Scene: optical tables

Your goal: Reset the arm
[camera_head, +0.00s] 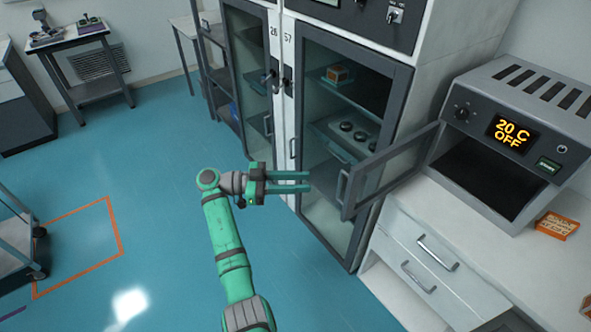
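My green arm (228,245) reaches up from the bottom of the picture, bent at a joint near its top. My gripper (290,182) points to the right, in front of the glass-door cabinet. Its two green fingers lie parallel with a gap between them, and nothing shows in the gap. The fingertips appear clear of the open oven door to their right.
The oven (520,130) reads "20 C OFF". Its door (390,172) stands open towards my gripper. The oven sits on a white drawer counter (450,240), with an orange box (557,225) beside it. A cart (15,240) stands at left; the blue floor (150,200) between is clear.

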